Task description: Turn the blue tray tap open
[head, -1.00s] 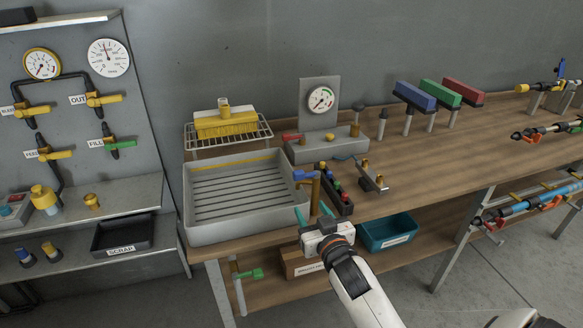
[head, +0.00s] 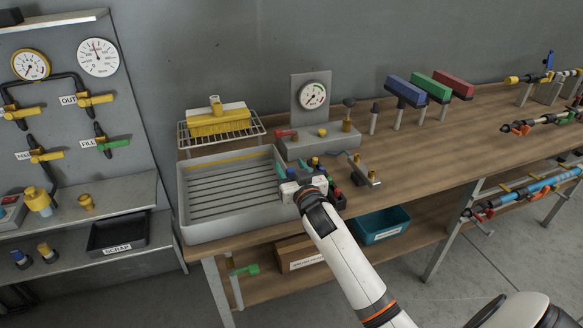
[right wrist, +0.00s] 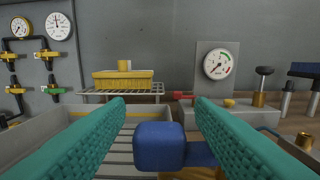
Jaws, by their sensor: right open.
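The blue tray tap handle (right wrist: 160,147) shows in the right wrist view, low between my two teal fingers, with a shorter blue part reaching right from it. A brass-coloured part (right wrist: 190,173) shows below. My right gripper (head: 293,172) is open over the tap at the right wall of the grey tray (head: 197,232). The fingers stand on either side of the blue handle, with gaps visible. In the head view my gripper mostly hides the tap. My left gripper is not in view.
A yellow brush (head: 218,121) lies on a wire rack behind the tray. A gauge (head: 313,95) stands on a grey block at the back. A dark rack of small coloured parts (head: 335,198) is close right of my gripper. The bench further right has clear wood.

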